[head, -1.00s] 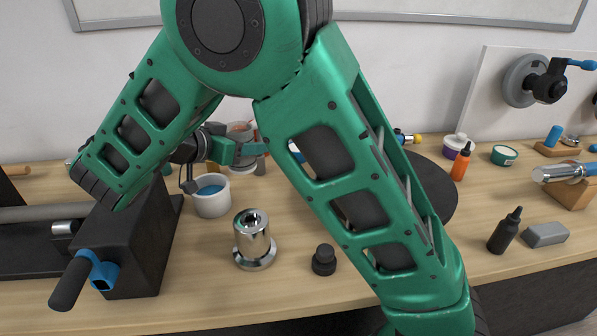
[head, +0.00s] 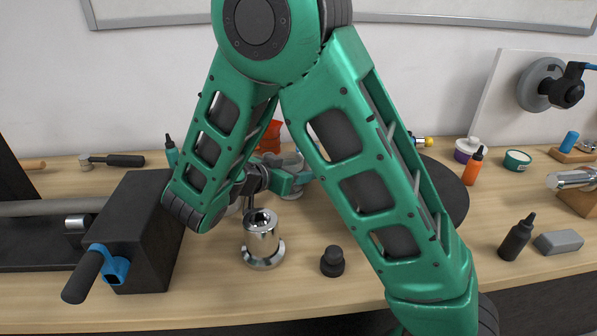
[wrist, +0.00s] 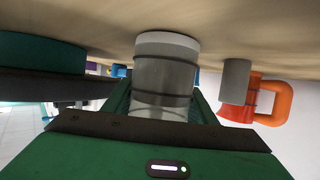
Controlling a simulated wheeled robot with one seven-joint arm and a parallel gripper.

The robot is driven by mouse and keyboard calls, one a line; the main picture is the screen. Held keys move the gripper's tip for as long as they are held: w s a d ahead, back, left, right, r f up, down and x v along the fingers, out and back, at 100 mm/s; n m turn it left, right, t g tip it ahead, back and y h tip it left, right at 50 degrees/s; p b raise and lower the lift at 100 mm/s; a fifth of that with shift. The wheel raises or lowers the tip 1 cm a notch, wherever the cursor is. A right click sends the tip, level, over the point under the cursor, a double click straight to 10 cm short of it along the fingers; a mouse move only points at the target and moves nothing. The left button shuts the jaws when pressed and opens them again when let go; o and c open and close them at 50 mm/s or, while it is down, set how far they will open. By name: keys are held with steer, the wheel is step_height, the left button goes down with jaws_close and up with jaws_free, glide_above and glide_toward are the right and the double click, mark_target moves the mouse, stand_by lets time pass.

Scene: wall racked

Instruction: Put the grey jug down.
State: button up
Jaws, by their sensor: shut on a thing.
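The grey jug (wrist: 165,75) is between the fingers of my gripper (wrist: 163,98) in the wrist view, which shows the bench at the top. My gripper is shut on it. The jug's pale end is close to the wooden bench top; I cannot tell whether they touch. In the head view the grey jug (head: 291,194) shows only in part, behind my gripper (head: 296,182) and between my arm links. It looks upright there.
A shiny metal cylinder (head: 262,242) stands in front of the jug, with a black knob (head: 332,262) to its right. An orange jug (head: 270,136) stands behind. A black vise-like block (head: 140,235) is at left. The bench (head: 215,285) is clear in front.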

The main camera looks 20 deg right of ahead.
steer(key=shift+f, duration=0.15)
steer(key=o, duration=1.2)
steer(key=v, duration=1)
steer(key=shift+s+a, duration=0.1)
steer(key=shift+a, duration=0.25)
steer(key=shift+s+a+r, duration=0.3)
steer(key=shift+a+r, duration=0.1)
steer(key=shift+a, duration=0.1)
